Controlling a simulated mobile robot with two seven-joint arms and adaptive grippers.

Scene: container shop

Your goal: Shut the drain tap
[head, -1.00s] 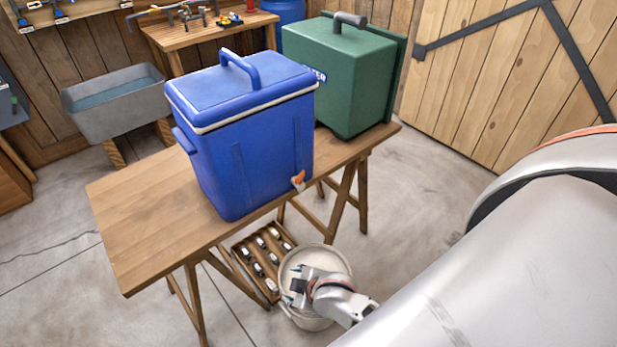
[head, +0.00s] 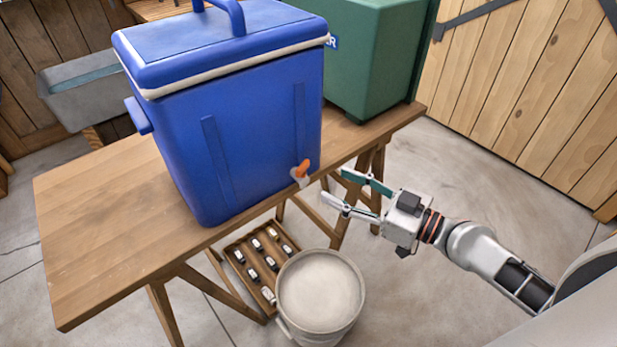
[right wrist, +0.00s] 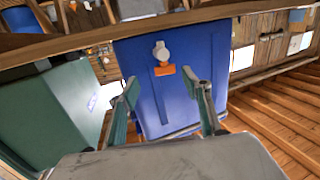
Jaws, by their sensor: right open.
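The drain tap (head: 301,173) sits low on the near face of the blue cooler (head: 250,130), close to its right corner. It has a white body and an orange lever. In the right wrist view, which looks upside down, the orange lever (right wrist: 165,71) lies crosswise beside the white spout (right wrist: 161,50). My right gripper (head: 335,187) is open and empty, just right of the tap, with its fingertips pointing at it and a gap between. In the right wrist view the tap appears between and beyond the two fingers (right wrist: 165,92). My left gripper is not in view.
The cooler stands on a wooden trestle table (head: 110,230), beside a green container (head: 375,60). Below the tap on the floor are a pale bucket (head: 350,318) and a wooden crate (head: 230,252) with several small bottles. The floor right of the table is clear.

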